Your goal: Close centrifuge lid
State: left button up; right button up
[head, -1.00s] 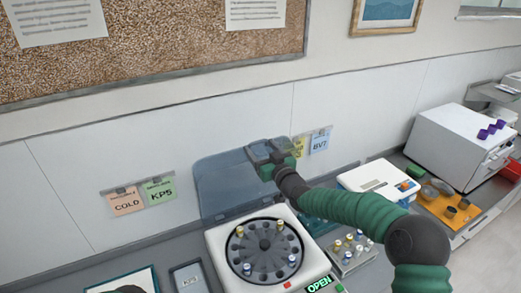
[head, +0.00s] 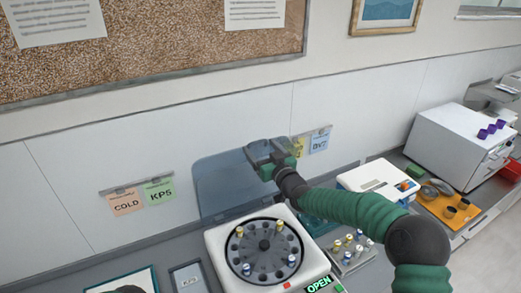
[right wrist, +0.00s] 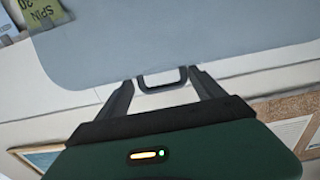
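The centrifuge (head: 218,243) is a white box on the counter, with a dark round rotor (head: 265,250) holding several capped tubes. Its display (head: 319,285) reads OPEN. Its translucent blue-grey lid (head: 220,185) stands raised at the back; it fills the upper part of the right wrist view (right wrist: 180,45). My right gripper (head: 263,150) is at the lid's upper right edge. In the right wrist view its two fingers (right wrist: 163,80) are apart, one on either side of the lid's dark loop handle (right wrist: 162,87). I cannot tell whether they touch it. My left gripper is out of view.
A rack of tubes (head: 350,252) stands right of the centrifuge, with a white device (head: 380,179) behind it. Farther right are an orange tray (head: 461,217) and a large white machine (head: 452,150). The wall with paper labels (head: 160,190) is close behind the lid.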

jog(key=shift+s+d+f+b, duration=0.1)
jog(key=shift+s+d+b, duration=0.1)
jog(key=shift+s+b, duration=0.15)
jog(key=b+v, duration=0.5)
jog(key=v, duration=1.1)
jog(key=shift+b, duration=0.3)
